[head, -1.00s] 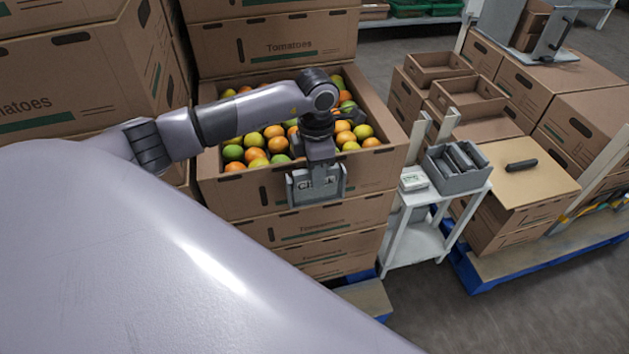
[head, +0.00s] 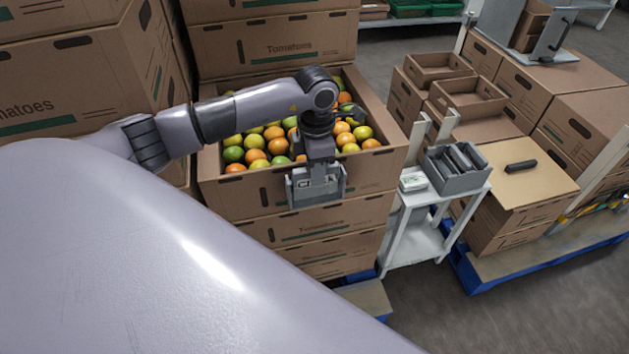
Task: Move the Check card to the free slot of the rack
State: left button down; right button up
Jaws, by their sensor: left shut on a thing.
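The Check card (head: 303,184) is a pale card with dark letters. It sits at a grey holder (head: 295,199) on the front of the open tomato box. My left gripper (head: 318,182) reaches down over the box's front edge and is shut on the card. Its fingers cover the middle of the word, so only the first and last letters show. I cannot tell whether the card is clear of the holder. The rack looks to be the grey slotted box (head: 482,181) on a small white stand; dark upright pieces fill part of it. Its free slot is hard to make out. My right gripper is not in view.
A small white device (head: 412,180) stands beside the rack on the white stand (head: 402,222). A dark handle (head: 521,165) lies on a flat carton at right. Stacked cartons (head: 70,85) crowd the left.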

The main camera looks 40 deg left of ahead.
pick_arm(q)
jog(key=shift+r+p, duration=2.45)
jog(key=shift+r, duration=1.35)
jog(key=shift+f, duration=0.1)
